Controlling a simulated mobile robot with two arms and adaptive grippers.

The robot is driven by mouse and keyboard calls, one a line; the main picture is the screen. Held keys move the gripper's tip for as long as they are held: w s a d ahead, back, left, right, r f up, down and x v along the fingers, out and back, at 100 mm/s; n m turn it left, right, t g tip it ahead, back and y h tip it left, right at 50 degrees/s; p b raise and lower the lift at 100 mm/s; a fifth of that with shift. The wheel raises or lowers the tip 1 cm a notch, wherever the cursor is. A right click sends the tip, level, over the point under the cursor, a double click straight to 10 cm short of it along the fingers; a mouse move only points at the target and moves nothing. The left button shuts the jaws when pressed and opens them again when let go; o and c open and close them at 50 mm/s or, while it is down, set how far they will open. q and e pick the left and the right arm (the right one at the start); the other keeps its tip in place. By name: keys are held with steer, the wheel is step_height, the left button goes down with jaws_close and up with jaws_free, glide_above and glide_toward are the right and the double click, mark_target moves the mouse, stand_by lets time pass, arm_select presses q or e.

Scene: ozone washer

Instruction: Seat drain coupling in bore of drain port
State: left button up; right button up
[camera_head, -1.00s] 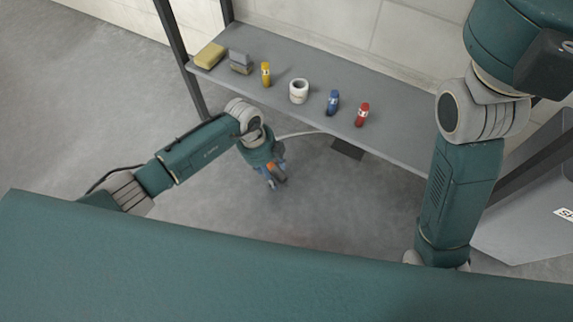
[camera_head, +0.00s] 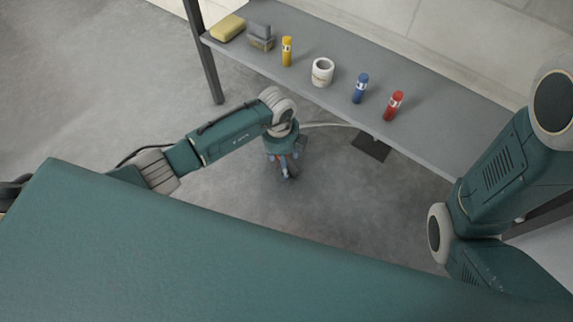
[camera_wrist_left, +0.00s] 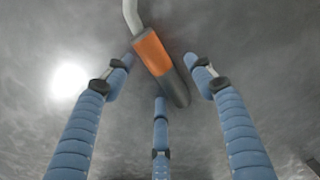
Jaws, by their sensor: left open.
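The drain coupling (camera_wrist_left: 155,55), orange with a dark grey end on a pale hose, shows in the left wrist view among the three blue fingers of my left gripper (camera_wrist_left: 160,76). The fingers are spread open; I cannot tell whether any touches it. In the head view my left gripper (camera_head: 285,170) points down over the floor, in front of the shelf, and mostly hides the coupling. The pale hose (camera_head: 328,125) runs from there to the right, under the shelf. I cannot make out the drain port. My right gripper is out of view.
A grey shelf (camera_head: 440,130) carries a yellow sponge (camera_head: 228,28), grey blocks (camera_head: 260,36), a white cup (camera_head: 322,72), and yellow (camera_head: 287,51), blue (camera_head: 360,88) and red (camera_head: 393,105) bottles. A dark plate (camera_head: 371,147) lies below its front edge. The floor in front is clear.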

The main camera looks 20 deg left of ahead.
arm_select(q)
steer(key=shift+f, duration=0.1)
jaws_close()
stand_by(0.3)
